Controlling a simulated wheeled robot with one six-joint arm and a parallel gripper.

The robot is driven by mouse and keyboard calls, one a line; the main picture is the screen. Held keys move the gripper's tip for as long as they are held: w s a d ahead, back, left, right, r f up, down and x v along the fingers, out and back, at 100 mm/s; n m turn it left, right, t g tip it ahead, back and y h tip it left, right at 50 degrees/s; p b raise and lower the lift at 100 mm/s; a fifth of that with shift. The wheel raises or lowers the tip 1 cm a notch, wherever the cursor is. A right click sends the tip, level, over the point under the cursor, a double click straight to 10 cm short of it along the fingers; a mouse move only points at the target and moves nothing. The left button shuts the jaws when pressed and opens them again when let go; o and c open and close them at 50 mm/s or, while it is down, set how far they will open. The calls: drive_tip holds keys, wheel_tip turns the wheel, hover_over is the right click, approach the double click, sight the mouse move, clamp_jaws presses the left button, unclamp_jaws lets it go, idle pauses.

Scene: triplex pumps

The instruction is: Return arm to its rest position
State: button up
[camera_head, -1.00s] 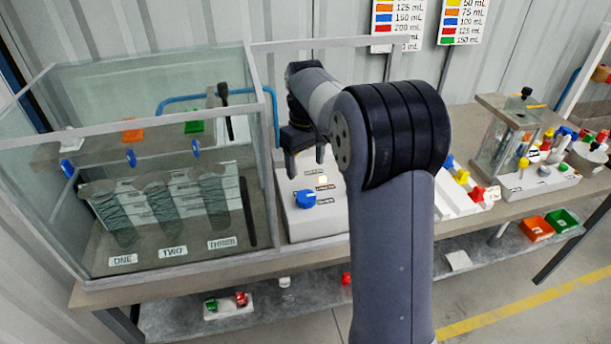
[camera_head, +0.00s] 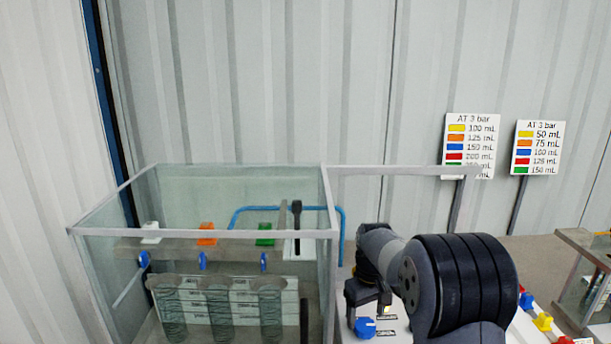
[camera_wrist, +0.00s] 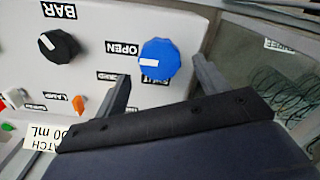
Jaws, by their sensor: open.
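My gripper (camera_head: 368,306) is at the end of my folded arm, in front of the white control box to the right of the glass tank. In the wrist view its two fingers (camera_wrist: 160,88) are apart with nothing between them. Past the fingertips is the blue knob (camera_wrist: 158,60), between labels reading OPEN and SHUT. The blue knob also shows in the head view (camera_head: 365,327), just below the gripper, and the fingers do not grip it. A lit yellowish button (camera_head: 386,310) is beside the gripper.
The glass tank (camera_head: 235,233) with several blue valves stands left of my arm. Two signs (camera_head: 470,145) with volume lists stand behind. A black knob (camera_wrist: 58,46) is on the control box. Another clear tank stands at far right. The space above my arm is open.

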wheel_tip(320, 180, down, 3)
drive_tip(key=shift+r, duration=0.1)
drive_tip(key=shift+r, duration=0.1)
idle(0.5)
